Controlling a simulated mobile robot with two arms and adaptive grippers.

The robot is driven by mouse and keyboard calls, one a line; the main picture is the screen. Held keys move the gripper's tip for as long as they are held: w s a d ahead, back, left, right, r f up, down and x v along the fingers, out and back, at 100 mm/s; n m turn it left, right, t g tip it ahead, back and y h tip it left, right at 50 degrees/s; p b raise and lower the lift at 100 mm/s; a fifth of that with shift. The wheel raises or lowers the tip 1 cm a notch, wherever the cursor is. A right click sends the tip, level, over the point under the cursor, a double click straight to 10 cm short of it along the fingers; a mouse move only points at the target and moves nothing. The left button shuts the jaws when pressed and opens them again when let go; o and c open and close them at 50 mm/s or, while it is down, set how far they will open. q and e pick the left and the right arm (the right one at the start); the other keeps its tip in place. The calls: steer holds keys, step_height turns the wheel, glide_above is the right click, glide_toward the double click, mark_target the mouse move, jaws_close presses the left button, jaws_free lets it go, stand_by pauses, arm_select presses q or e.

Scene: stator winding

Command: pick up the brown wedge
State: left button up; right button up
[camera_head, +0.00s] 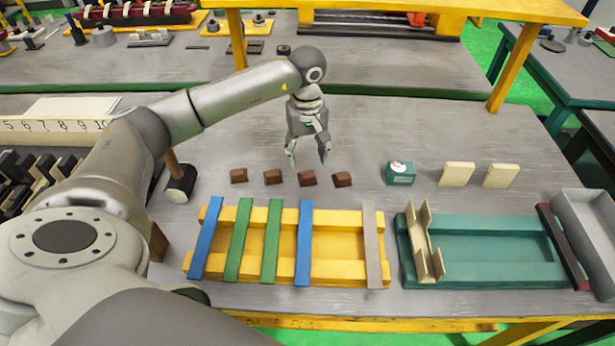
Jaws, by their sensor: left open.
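Several small brown wedges lie in a row on the grey table: the leftmost wedge (238,176), a second wedge (272,177), a third wedge (307,178) and the rightmost wedge (342,179). My left gripper (307,160) points down with its fingers apart and nothing between them. In the picture it is just above the third wedge, with its fingertips on either side of that wedge's line. I cannot tell its exact height over the table. My right gripper is not in view.
A yellow frame (335,272) with blue and green strips lies in front of the wedges. A teal frame (485,224) lies to its right. A teal box (400,175) and two cream blocks (457,174) stand right of the wedges. A black-headed mallet (181,184) is at the left.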

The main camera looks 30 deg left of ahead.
mark_target(308, 173)
arm_select(q)
steer(key=shift+f, duration=0.95)
step_height(308, 173, down, 5)
steer(key=p, duration=0.2)
steer(key=shift+w+p, duration=0.1)
steer(key=shift+p, duration=0.2)
steer(key=shift+f, duration=0.2)
steer(key=c, duration=1.1)
